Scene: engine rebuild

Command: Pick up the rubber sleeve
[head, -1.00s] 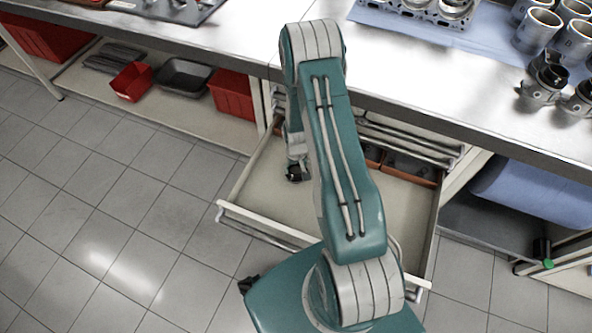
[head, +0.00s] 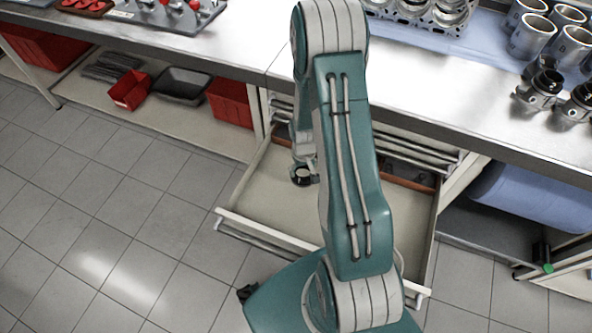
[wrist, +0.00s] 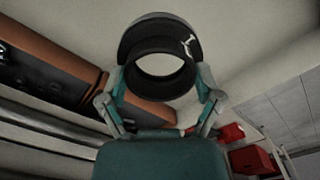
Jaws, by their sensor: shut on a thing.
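The rubber sleeve (wrist: 160,42) is a black ring with a small white mark. In the wrist view it sits between the two fingers of my gripper (wrist: 162,88), which is shut on it. In the head view my gripper (head: 303,170) hangs over the open drawer (head: 272,190), with the dark sleeve (head: 302,178) at its tip. I cannot tell from the head view how far the sleeve is above the drawer floor. My arm hides part of the drawer.
Orange-brown bins (wrist: 50,60) with dark parts stand along the drawer's back. The steel workbench (head: 430,105) overhangs them. Red bins (head: 230,100) sit on the lower shelf at left. Pistons (head: 541,88) and cylinder liners (head: 532,36) stand on the bench. The tiled floor at left is clear.

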